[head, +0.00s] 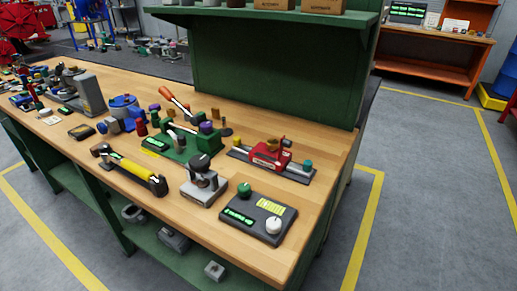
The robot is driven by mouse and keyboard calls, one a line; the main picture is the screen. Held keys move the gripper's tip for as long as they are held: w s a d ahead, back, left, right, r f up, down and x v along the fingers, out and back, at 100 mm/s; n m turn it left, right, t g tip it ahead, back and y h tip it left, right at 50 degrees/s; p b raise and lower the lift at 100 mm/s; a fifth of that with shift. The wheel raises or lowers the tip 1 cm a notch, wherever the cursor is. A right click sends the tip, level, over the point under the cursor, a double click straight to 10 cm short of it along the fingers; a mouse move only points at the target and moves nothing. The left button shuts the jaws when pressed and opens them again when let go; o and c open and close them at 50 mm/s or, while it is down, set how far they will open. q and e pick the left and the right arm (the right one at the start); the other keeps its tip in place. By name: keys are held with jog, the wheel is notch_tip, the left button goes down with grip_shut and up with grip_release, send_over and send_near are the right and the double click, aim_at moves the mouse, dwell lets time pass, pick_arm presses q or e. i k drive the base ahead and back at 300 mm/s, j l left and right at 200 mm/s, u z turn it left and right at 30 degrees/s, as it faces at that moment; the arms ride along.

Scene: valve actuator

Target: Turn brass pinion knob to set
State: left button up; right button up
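A small brass-coloured round part (273,143) sits on a red block (267,158) towards the right end of the workbench; it may be the brass pinion knob, but it is too small to be sure. The red block sits on a dark flat rail or base (297,174), with a teal-capped post (307,166) at its right end and a yellowish post (237,142) at its left. Any set mark or scale is too small to read. Neither of my grippers shows in the head view.
The wooden bench (140,220) is crowded. A dark control box (253,211) with green and white knobs, a grey fixture (204,184), a yellow-barred device (128,170) and a green device with an orange lever (183,140) stand nearby. A green back panel (280,65) rises behind.

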aim_at(273, 144)
jog(key=l+u, duration=0.7)
jog(key=l, duration=0.2)
jog(key=k+l+u, duration=0.15)
jog(key=l+u, duration=0.15)
jog(key=k+l+u, duration=0.15)
jog(key=l+u, duration=0.2)
jog(key=l, duration=0.15)
jog(key=i+l+u, duration=0.1)
jog(key=l+u, duration=0.4)
jog(key=l, duration=0.3)
jog(key=l+u, duration=0.5)
jog(key=l, duration=0.3)
jog(key=k+l+u, duration=0.15)
jog(key=l+u, duration=0.35)
jog(key=l, duration=0.25)
